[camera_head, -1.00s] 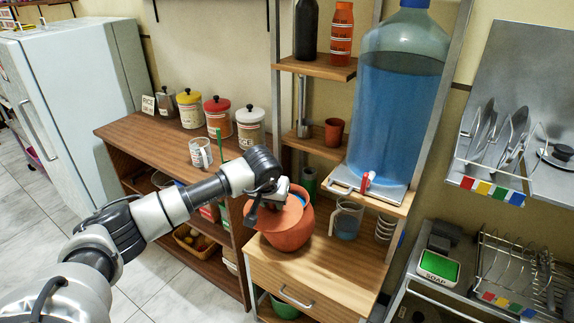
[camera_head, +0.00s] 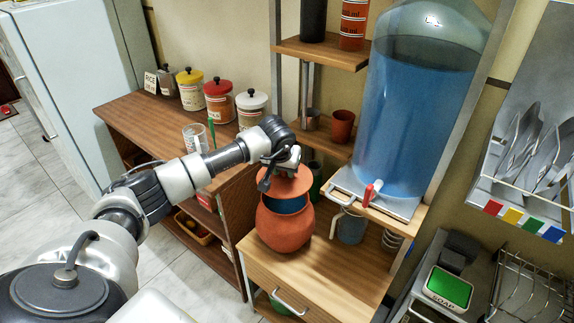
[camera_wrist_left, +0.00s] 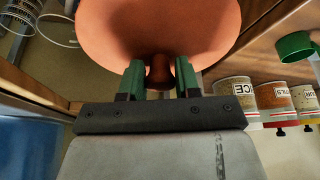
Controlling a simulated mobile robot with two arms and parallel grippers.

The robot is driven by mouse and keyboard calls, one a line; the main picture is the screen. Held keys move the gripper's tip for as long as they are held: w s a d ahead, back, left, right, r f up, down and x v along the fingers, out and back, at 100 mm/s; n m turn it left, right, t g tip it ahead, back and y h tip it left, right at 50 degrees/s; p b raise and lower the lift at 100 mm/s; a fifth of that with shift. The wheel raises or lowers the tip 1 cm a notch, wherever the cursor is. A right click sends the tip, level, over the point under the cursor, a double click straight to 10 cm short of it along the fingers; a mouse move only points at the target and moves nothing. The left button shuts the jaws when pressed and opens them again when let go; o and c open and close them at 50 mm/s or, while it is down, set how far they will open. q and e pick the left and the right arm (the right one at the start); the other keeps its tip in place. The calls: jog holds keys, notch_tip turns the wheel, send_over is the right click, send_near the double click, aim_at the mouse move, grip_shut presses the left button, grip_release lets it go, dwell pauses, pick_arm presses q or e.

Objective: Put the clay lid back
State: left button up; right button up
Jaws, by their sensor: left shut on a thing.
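The clay lid (camera_head: 288,181) is a round orange-brown disc with a small knob. My left gripper (camera_head: 284,160) is shut on the lid's knob, which shows between its green fingertips (camera_wrist_left: 159,75) in the left wrist view. The lid's underside is away from that camera, and its top fills the upper part of the view (camera_wrist_left: 158,25). The clay pot (camera_head: 285,228) stands on the wooden cabinet. The lid is over the pot's mouth but raised and tilted, with a dark blue opening showing beneath it. My right gripper is not in view.
A large blue water bottle (camera_head: 415,115) with a red tap (camera_head: 371,192) stands right of the pot. A glass mug (camera_head: 350,226) is behind the pot on the right. Canisters (camera_head: 219,101) and a clear mug (camera_head: 195,137) stand on the left counter. The cabinet top is clear at front right.

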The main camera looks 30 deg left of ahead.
aim_at(284, 178)
pick_arm(q)
notch_tip(284, 178, down, 2)
jog(key=shift+b, duration=0.5)
notch_tip(284, 178, down, 3)
jog(key=shift+w+b, duration=0.1)
jog(key=shift+b, duration=0.7)
jog(key=shift+f, duration=0.45)
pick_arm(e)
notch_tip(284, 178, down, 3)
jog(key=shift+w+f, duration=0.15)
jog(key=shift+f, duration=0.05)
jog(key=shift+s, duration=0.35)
pick_arm(q)
jog(key=shift+f+b, duration=0.55)
jog(key=shift+b, duration=0.15)
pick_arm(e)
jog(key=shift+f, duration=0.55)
pick_arm(q)
jog(key=o, duration=0.9)
jog(key=shift+o, duration=0.2)
jog(key=v, duration=1.1)
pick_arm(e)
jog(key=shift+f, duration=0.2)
